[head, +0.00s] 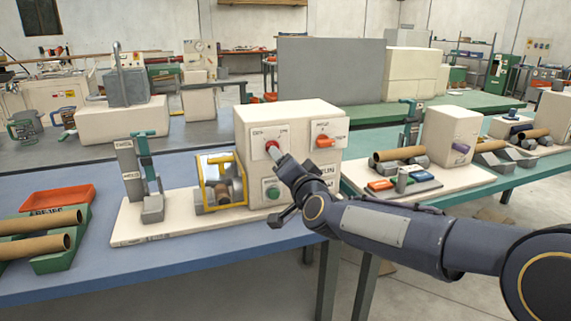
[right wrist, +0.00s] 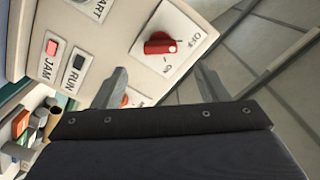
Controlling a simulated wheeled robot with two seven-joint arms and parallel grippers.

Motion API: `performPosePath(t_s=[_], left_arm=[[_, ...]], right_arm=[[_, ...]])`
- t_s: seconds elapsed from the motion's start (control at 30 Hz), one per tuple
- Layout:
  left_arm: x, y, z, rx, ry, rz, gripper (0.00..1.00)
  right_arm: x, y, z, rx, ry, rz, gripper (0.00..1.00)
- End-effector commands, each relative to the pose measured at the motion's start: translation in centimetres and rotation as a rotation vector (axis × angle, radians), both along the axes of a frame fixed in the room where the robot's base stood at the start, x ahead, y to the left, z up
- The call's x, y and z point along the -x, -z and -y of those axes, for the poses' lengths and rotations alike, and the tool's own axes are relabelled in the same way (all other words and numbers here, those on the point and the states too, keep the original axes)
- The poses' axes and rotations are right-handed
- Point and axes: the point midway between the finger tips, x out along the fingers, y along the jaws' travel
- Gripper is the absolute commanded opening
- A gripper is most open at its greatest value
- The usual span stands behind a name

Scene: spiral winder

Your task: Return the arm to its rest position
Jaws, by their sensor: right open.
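My right arm comes in from the right in the head view, with its gripper (head: 274,187) in front of the cream control box (head: 300,115). The gripper is open and empty; in the right wrist view its two fingers (right wrist: 162,88) stand apart. A red knob (right wrist: 160,45) on a white plate marked OFF and ON shows beyond and between the fingers, with no finger visibly closed on it. In the head view the box carries a red knob (head: 272,147) close to the upper fingertip, an orange-red knob (head: 325,141) and a green button (head: 272,192). My left gripper is not in view.
A yellow-framed guard (head: 220,180) and a grey-teal stand (head: 140,165) share the box's base board. Green and orange trays (head: 57,199) with cardboard tubes (head: 36,246) lie at left. Another station (head: 450,135) stands behind my arm. Open floor lies in front of the table.

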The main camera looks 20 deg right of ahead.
Motion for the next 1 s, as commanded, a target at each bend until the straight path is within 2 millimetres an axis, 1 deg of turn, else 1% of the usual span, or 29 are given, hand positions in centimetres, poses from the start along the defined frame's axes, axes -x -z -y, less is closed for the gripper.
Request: performPosePath(t_s=[0.17, 0.27, 0.37, 0.47, 0.5, 0.57, 0.6, 0.7, 0.8, 1.0], left_arm=[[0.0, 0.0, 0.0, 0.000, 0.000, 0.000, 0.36], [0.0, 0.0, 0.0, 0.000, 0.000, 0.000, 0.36], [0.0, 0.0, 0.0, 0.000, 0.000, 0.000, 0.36], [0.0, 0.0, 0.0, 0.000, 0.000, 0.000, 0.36], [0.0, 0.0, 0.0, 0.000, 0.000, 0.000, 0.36], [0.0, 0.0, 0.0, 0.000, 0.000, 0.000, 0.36], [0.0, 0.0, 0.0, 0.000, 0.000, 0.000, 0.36], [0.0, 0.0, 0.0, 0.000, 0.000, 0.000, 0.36], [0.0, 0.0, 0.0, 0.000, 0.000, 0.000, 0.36], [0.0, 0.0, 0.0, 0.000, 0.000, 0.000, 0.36]], right_arm=[[0.2, 0.0, 0.1, 0.002, -0.002, -0.005, 0.67], [1.7, 0.5, 0.5, 0.021, -0.034, -0.044, 0.67], [5.7, 2.0, 1.1, 0.070, -0.110, -0.144, 0.67], [12.1, 5.1, 1.4, 0.148, -0.221, -0.296, 0.67], [14.8, 6.6, 1.3, 0.181, -0.265, -0.359, 0.67], [18.5, 8.8, 1.2, 0.225, -0.322, -0.445, 0.67], [20.7, 10.1, 1.1, 0.251, -0.355, -0.497, 0.67], [25.3, 13.0, 1.0, 0.299, -0.418, -0.606, 0.67], [29.1, 15.3, 0.8, 0.338, -0.466, -0.697, 0.67], [35.6, 19.4, 0.5, 0.394, -0.542, -0.853, 0.67]])
